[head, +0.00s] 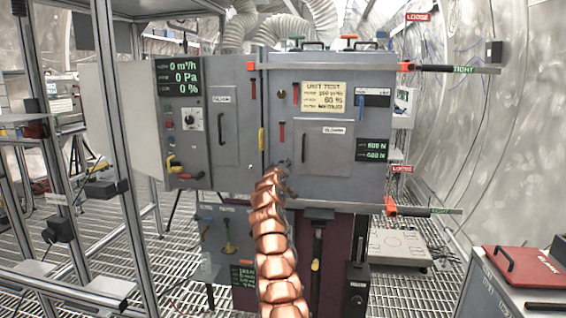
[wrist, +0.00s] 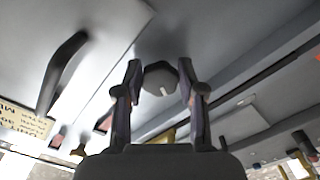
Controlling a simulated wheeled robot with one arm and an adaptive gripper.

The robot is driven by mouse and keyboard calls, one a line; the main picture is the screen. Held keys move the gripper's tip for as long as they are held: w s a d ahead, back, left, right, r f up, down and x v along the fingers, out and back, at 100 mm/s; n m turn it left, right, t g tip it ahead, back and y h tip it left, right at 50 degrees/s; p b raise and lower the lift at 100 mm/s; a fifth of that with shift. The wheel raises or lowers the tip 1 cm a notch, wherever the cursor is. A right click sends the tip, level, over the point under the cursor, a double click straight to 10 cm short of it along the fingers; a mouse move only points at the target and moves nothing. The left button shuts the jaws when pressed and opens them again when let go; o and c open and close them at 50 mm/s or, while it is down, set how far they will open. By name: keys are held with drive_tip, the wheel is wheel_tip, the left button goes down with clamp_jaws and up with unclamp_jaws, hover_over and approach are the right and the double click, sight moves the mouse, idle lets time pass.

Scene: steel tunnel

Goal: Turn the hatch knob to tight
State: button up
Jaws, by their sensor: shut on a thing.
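My gripper (wrist: 160,75) has its two fingers closed on either side of a dark round hatch knob (wrist: 160,76). A short pale mark shows on the knob's face. In the head view my gripper (head: 284,180) is at the lower left of the grey hatch (head: 340,160) on the right-hand cabinet, and the knob cannot be made out there. The hatch also shows in the wrist view (wrist: 100,30), with its dark bar handle (wrist: 62,70) to the left of the knob. I see no tight or loose lettering beside the knob.
A yellow test sign (head: 324,97) is above the hatch, and a display (head: 371,150) is to its right. Orange-ended clamp bars with TIGHT and LOOSE tags (head: 418,17) stick out at the cabinet's right. A metal frame (head: 110,120) stands at the left. A red-lidded case (head: 525,268) is at lower right.

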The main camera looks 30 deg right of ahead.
drive_tip(key=m+p, duration=0.1)
drive_tip(key=m, duration=0.5)
drive_tip(key=m+p, duration=0.2)
drive_tip(key=m, duration=0.4)
drive_tip(key=shift+w+a, duration=0.15)
drive_tip(key=shift+a, duration=0.05)
idle(0.5)
drive_tip(key=o, duration=1.2)
drive_tip(key=shift+c, duration=0.2)
